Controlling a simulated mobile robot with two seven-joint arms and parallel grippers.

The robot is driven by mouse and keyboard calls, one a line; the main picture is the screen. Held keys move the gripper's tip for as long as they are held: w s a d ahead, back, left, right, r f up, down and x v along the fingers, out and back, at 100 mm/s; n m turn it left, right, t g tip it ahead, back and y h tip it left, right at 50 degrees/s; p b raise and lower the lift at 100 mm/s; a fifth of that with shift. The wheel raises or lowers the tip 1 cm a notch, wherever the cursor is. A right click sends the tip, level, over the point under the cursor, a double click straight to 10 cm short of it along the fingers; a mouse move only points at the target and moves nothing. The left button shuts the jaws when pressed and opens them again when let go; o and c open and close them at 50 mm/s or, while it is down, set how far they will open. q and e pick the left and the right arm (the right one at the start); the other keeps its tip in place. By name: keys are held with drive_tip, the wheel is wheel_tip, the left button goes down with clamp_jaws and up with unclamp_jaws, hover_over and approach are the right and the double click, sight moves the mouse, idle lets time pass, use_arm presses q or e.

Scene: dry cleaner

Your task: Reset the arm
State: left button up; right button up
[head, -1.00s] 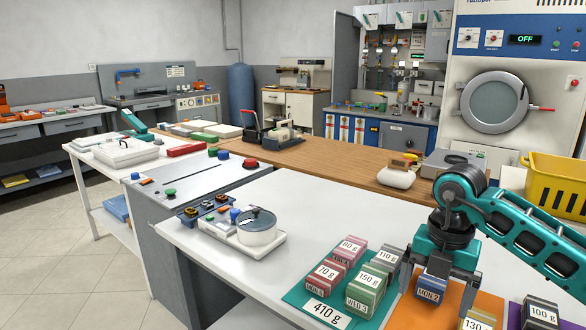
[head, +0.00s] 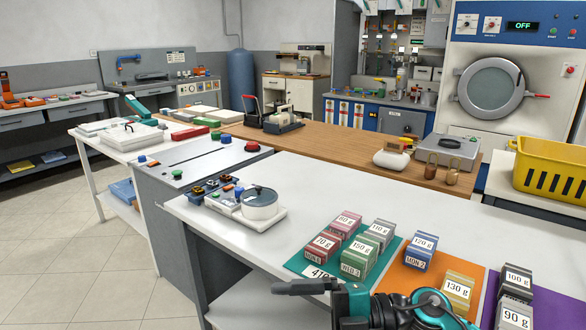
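My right arm (head: 425,308), teal and black, is folded low at the bottom edge. Its dark gripper (head: 302,287) points left over the table's near part, with no block seen in it; the finger gap cannot be made out. The blue 120 g block (head: 420,252), marked MON 2, stands on the orange mat (head: 408,281), apart from the gripper. A tan 130 g block (head: 457,291) stands on the same mat. My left gripper is not in view.
Several weight blocks stand on the green mat (head: 296,262), whose 410 g label is partly covered by my gripper. A purple mat (head: 489,290) holds grey blocks. A scale with a white pot (head: 260,209) stands at left; a yellow basket (head: 548,172) is at right.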

drive_tip(key=w+d+f+m+t+h, duration=0.1)
drive_tip(key=d+f+m+t+h, duration=0.35)
drive_tip(key=m+t, duration=0.55)
drive_tip(key=w+d+f+m+t+h, duration=0.3)
drive_tip(key=d+m+t, duration=0.35)
drive_tip(key=m, duration=0.55)
drive_tip(key=s+d+f+m+g+h, duration=0.2)
drive_tip(key=s+d+f+h, duration=0.1)
drive_tip(key=s+f, duration=0.3)
drive_tip(key=s+d+f+m+g+h+p, duration=0.1)
drive_tip(key=s+d+f+m+g+h, duration=0.2)
drive_tip(key=s+f+h, duration=0.2)
wheel_tip(320, 180, down, 5)
drive_tip(key=shift+s+d+r+m, duration=0.15)
drive_tip(key=shift+s+d+m, duration=0.15)
drive_tip(key=shift+s, duration=0.9)
